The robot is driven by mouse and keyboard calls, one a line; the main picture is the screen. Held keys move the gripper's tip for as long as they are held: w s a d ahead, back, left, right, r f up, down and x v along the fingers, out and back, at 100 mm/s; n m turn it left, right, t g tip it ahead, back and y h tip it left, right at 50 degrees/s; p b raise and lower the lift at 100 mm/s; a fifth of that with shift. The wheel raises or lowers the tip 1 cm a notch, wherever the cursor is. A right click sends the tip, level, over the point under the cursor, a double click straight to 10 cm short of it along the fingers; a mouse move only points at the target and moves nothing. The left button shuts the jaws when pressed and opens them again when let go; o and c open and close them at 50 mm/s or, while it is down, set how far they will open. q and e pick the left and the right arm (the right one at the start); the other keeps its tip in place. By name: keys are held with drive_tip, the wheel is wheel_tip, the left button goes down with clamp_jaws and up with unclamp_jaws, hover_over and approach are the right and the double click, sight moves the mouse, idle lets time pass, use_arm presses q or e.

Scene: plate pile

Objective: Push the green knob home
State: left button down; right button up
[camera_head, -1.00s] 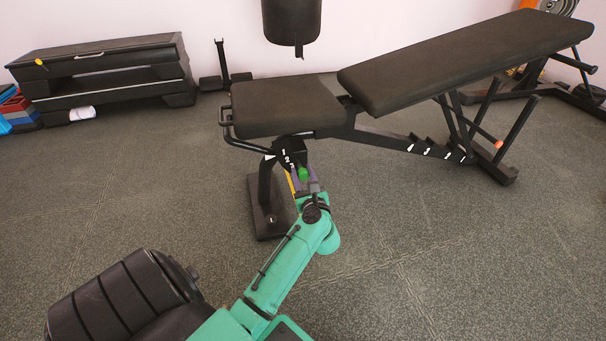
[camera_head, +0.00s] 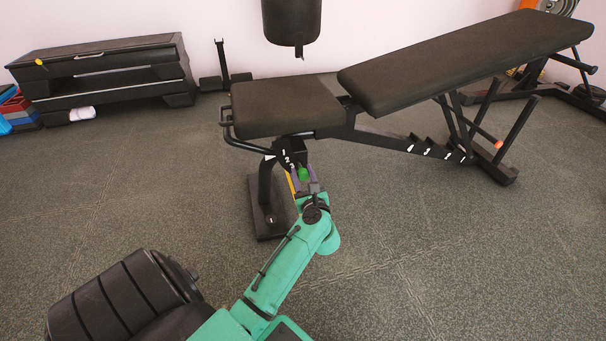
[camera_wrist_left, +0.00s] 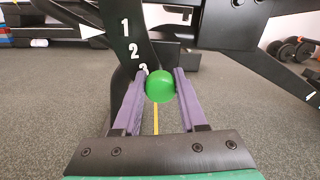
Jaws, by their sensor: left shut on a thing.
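The green knob (camera_head: 303,174) sits under the seat end of the black weight bench (camera_head: 287,106), by a bracket (camera_wrist_left: 131,36) numbered 1, 2, 3. In the left wrist view the round knob (camera_wrist_left: 160,86) is close to the number 3. My left gripper (camera_wrist_left: 161,85) has its purple fingers on both sides of the knob and is shut on it. In the head view my left gripper (camera_head: 304,180) is small and partly hidden by its own wrist. The knob's shaft is hidden behind the ball. My right gripper is not in view.
The bench's front foot (camera_head: 268,220) stands on the grey floor just left of my gripper. A handle (camera_head: 228,124) sticks out at the seat's left end. Stacked black steps (camera_head: 105,75) stand against the wall.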

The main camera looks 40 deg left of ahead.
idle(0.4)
use_arm(q)
drive_tip(key=shift+p+x, duration=0.35)
drive_tip(key=shift+x, duration=0.6)
drive_tip(key=c, duration=0.7)
unclamp_jaws()
drive_tip(key=shift+r, duration=0.1)
drive_tip(key=shift+o, duration=1.2)
